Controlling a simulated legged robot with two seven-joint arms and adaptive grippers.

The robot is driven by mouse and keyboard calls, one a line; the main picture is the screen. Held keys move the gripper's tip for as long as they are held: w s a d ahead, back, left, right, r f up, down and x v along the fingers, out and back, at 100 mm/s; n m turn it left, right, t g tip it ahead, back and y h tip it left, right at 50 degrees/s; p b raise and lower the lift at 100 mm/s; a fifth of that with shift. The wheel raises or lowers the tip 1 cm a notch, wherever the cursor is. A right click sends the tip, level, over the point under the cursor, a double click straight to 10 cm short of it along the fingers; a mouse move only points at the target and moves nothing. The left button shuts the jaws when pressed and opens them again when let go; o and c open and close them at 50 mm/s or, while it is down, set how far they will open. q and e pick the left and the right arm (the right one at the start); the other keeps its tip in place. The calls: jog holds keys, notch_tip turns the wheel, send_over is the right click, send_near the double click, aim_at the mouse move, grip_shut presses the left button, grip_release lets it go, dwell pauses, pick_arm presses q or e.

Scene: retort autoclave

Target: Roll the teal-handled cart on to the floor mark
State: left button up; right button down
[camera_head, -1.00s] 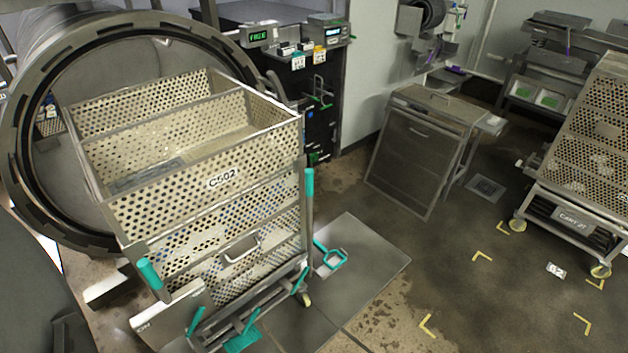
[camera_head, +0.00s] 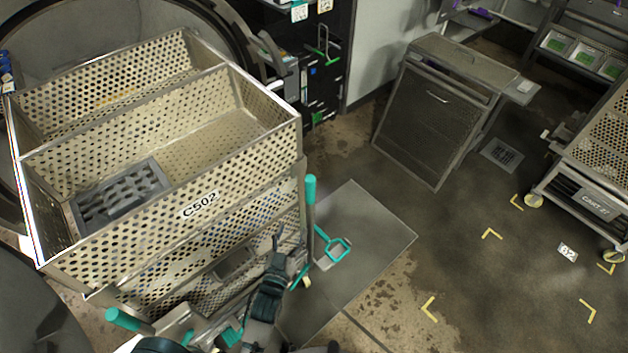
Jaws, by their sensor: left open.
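The teal-handled cart (camera_head: 150,318) stands at the left in front of the round autoclave opening. It carries perforated metal baskets (camera_head: 215,215), the upper one labelled C502. One teal upright handle (camera_head: 310,189) is at its right corner, another (camera_head: 128,321) at its lower left. My left gripper (camera_head: 284,246) is open and empty in front of the cart's near side, left of and below the right handle. Whether it touches the cart, I cannot tell. The floor mark is yellow corner brackets (camera_head: 491,233) around a bare patch at the right, with a plate (camera_head: 567,252) reading 62 or B2. My right gripper is not in view.
A grey floor plate (camera_head: 370,235) lies right of the cart, with a teal loop handle (camera_head: 332,250) over it. A metal cabinet (camera_head: 435,115) stands at the back. Another cart (camera_head: 590,195), labelled CART 27, is at the right edge. The floor between is clear.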

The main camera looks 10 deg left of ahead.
aim_at(307, 193)
pick_arm(q)
jog(key=w, duration=0.4)
jog(key=w+d+p, duration=0.1)
jog(key=w, duration=0.3)
jog(key=w+d, duration=0.1)
jog(key=w, duration=0.3)
jog(key=shift+d+r, duration=0.1)
jog(key=w, duration=0.3)
jog(key=shift+w+a+p, duration=0.2)
jog(key=shift+a+p, duration=0.1)
jog(key=shift+a, duration=0.1)
jog(key=shift+w, duration=0.4)
jog(key=shift+d, duration=0.55)
jog(key=c, duration=0.4)
grip_shut()
jog(key=shift+a, duration=0.35)
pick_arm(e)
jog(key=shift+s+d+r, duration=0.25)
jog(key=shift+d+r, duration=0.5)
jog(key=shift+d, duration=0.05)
